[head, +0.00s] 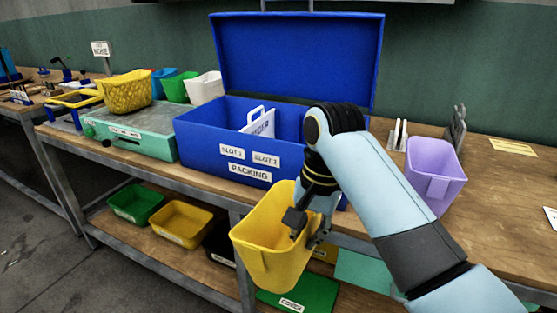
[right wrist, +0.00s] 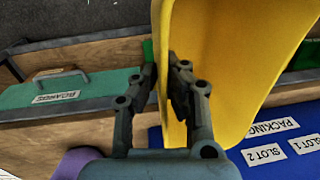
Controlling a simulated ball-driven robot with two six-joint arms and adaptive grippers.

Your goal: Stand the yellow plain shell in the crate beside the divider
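My right gripper (head: 305,215) is shut on the wall of a plain yellow shell (head: 265,245). It holds the shell in front of the bench edge, below and in front of the crate. In the right wrist view the fingers (right wrist: 160,85) pinch the wall of the yellow shell (right wrist: 230,60). The blue crate (head: 205,150) stands on the bench with its lid raised. Its front reads SLOT 1, SLOT 2 and PACKING. A white divider (head: 260,124) stands inside. My arm covers the crate's right part. My left gripper is not in view.
A lilac shell (head: 432,175) stands on the bench right of the crate. A textured yellow shell (head: 126,91), a green one (head: 178,87) and a white one (head: 205,87) stand to the left. Bins (head: 136,203) fill the lower shelf.

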